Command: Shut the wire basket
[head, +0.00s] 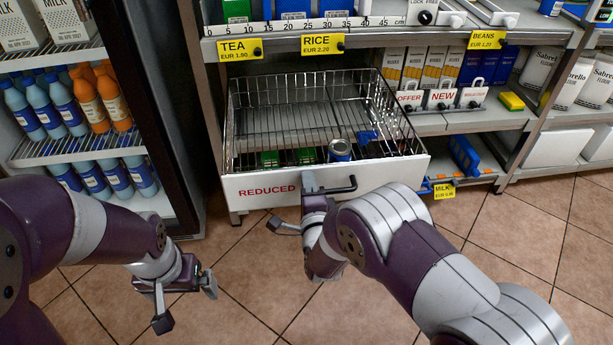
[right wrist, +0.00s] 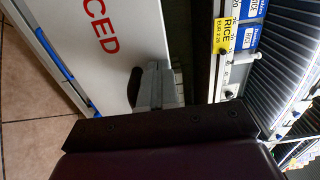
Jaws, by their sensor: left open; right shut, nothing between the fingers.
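The wire basket (head: 285,110) is a pulled-out drawer under the shelf, with a white front panel marked REDUCED (head: 240,190) and a black bar handle (head: 338,188). Inside lie a blue can (head: 340,150) and green items. My right gripper (head: 310,184) is shut and empty, its fingertips at the panel beside the handle's left end; I cannot tell if they touch. In the right wrist view the shut fingers (right wrist: 158,85) are next to the black handle (right wrist: 134,87). My left gripper (head: 187,302) is open and empty, low over the floor, left of the basket.
A fridge with bottles (head: 95,100) stands at the left. The shelf edge with TEA and RICE tags (head: 325,44) runs above the basket. Shelves with boxes (head: 435,68) and hanging tags are at the right. The tiled floor (head: 340,310) in front is clear.

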